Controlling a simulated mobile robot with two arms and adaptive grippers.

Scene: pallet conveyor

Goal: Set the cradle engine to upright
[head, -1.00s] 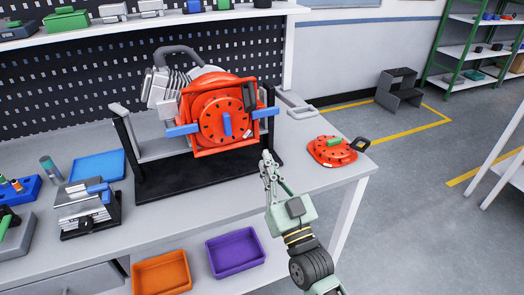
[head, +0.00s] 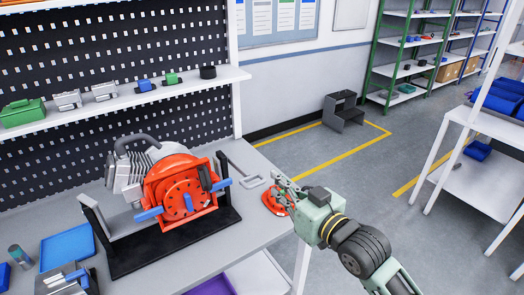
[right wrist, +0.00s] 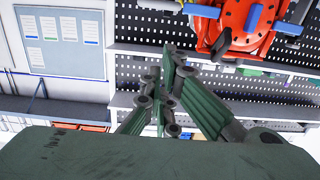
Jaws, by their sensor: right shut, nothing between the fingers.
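The engine (head: 178,180) has an orange round front cover and grey finned parts. My left gripper is not in view.
An orange disc part (head: 271,203) lies at the bench's right end, partly hidden by my right gripper. A grey bent handle (head: 247,180) lies behind the cradle's right end. A blue tray (head: 67,247) is at the left. Floor to the right is open up to a white table (head: 480,183).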

